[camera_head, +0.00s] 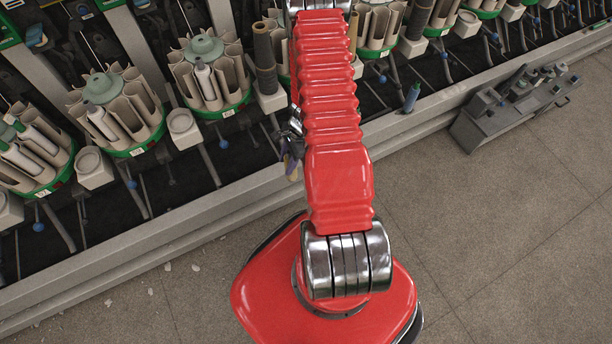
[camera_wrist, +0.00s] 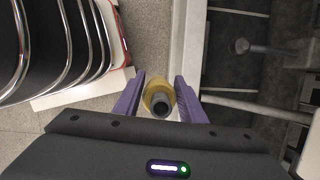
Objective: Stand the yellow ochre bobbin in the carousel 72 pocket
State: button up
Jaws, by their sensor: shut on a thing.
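My gripper (camera_wrist: 159,98) is shut on the yellow ochre bobbin (camera_wrist: 159,87), which sits between the two purple fingers in the wrist view, its dark grey tube end towards the camera. In the head view my gripper (camera_head: 291,163) shows small beside the red arm, over the front edge of the machine; the bobbin is mostly hidden there. Several carousels with beige pockets and green rims stand along the machine, such as one at the upper left (camera_head: 209,72) and one further left (camera_head: 117,108). Their number labels are too small to read, so I cannot tell which is 72.
A bluish-green bobbin (camera_head: 411,97) stands near the machine's front rail (camera_head: 440,112). A grey rack (camera_head: 500,118) with several bobbins stands on the floor at right. Large dark cones, blue-knobbed levers and pale square blocks lie between carousels. Pale scraps lie on the floor at lower left.

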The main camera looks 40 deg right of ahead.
jog(key=s+d+f+m+t, duration=0.1)
jog(key=s+d+f+m, duration=0.1)
jog(key=s, duration=0.5)
notch_tip(320, 180, down, 2)
jog(key=shift+f+m+h, duration=0.15)
jog(key=shift+m+h, duration=0.15)
jog(key=shift+m, duration=0.5)
jog(key=shift+a, duration=0.1)
